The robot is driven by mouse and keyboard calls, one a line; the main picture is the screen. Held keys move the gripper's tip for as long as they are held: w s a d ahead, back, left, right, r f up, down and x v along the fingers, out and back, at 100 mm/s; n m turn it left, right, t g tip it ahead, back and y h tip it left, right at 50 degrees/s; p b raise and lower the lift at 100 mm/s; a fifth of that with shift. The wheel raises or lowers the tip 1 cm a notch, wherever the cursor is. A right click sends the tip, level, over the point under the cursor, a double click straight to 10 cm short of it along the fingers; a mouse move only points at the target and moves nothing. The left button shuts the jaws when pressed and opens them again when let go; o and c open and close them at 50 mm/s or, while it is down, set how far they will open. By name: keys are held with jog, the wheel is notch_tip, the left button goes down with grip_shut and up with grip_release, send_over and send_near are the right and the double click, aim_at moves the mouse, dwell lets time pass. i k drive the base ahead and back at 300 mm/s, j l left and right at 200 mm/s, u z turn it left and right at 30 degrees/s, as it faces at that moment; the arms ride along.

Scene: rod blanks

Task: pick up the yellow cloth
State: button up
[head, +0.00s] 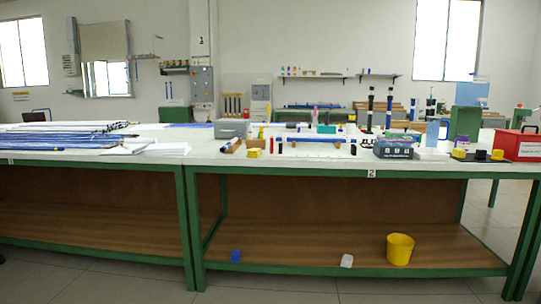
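My gripper is not in view.
A grey box (231,128), a dark container (393,148) and a red box (516,145) stand on the right workbench. Blue rods (60,138) and white papers (146,148) lie on the left one. A yellow bucket (400,249) stands on the lower shelf. The floor in front is clear.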

aim_at(252, 153)
jog(key=i+j+u, duration=0.5)
jog(key=i, duration=0.35)
jog(key=j, duration=0.05)
